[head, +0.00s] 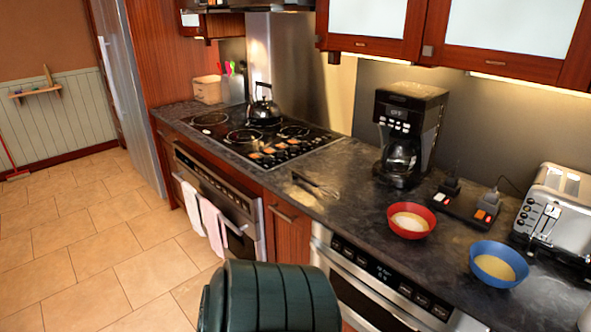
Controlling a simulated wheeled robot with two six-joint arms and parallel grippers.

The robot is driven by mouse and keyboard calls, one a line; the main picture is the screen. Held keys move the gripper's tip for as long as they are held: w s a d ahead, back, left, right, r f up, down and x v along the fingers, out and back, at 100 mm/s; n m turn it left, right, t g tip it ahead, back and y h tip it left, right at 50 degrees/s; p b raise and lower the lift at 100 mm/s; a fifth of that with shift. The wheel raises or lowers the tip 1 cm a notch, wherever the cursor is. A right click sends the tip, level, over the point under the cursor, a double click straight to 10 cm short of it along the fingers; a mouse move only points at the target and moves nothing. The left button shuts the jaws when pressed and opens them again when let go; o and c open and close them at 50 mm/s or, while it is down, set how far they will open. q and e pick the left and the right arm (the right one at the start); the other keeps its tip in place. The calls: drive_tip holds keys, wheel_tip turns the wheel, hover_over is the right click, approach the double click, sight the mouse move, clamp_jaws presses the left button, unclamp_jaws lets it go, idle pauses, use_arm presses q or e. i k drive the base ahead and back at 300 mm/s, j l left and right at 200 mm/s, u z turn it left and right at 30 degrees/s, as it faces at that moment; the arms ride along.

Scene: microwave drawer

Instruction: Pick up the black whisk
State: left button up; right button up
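The black whisk (318,187) lies flat on the dark stone countertop (345,215), between the stove and the coffee maker. It is thin and small in the head view, and its fine wires are hard to make out. Nothing covers it. Neither of my grippers shows in the head view.
A coffee maker (408,133), a red bowl (410,233), a blue bowl (480,278) and a toaster (556,212) stand right of the whisk. A kettle (264,107) sits on the stove (262,145). A dark green padded object (272,297) stands in front.

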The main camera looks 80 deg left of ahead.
sight(296, 175)
drive_tip(key=u, duration=2.4)
